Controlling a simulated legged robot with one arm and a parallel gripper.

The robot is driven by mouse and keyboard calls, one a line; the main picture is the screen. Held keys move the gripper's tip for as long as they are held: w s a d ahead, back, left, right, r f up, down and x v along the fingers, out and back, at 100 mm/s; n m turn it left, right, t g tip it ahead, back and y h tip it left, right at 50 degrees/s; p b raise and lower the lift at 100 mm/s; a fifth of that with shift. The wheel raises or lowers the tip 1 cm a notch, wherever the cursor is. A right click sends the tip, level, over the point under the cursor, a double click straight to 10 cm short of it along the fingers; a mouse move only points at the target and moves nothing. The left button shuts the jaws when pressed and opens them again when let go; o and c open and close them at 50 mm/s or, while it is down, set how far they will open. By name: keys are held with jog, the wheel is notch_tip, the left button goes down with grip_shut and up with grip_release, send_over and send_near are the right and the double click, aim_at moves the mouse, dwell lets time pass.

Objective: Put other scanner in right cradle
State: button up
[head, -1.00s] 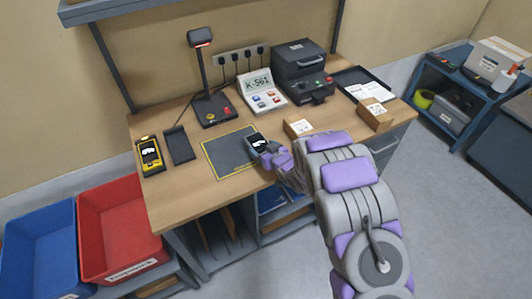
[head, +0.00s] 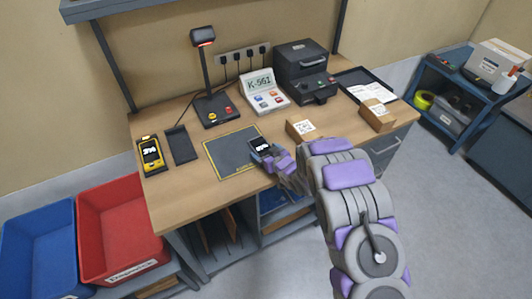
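A yellow scanner (head: 150,152) with a lit screen sits in the left cradle at the left end of the desk. The right cradle (head: 181,145), a dark slanted holder just beside it, is empty. The other scanner (head: 261,147), dark with a lit screen, is at the right part of the dark mat (head: 228,155). My gripper (head: 265,157) is at this scanner, at its near side, with its fingers close around it. The fingertips are small and partly hidden, so I cannot tell whether they are shut on it or whether it touches the mat.
A scanner lamp stand (head: 208,80) rises behind the mat. A display terminal (head: 263,90), a dark machine (head: 304,72), two cardboard boxes (head: 300,130) and a black tray (head: 358,82) stand to the right. Red (head: 122,235) and blue bins are below left. The desk between cradles and mat is clear.

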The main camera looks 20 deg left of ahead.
jog(key=shift+d+f, duration=0.1)
jog(key=shift+d, duration=0.15)
jog(key=shift+s+d+b, duration=0.15)
jog(key=shift+b, duration=0.15)
jog(key=p+v, duration=0.2)
jog(key=v, duration=1.5)
jog(key=shift+s+p, duration=0.2)
jog(key=shift+p, duration=0.15)
jog(key=shift+f, duration=0.1)
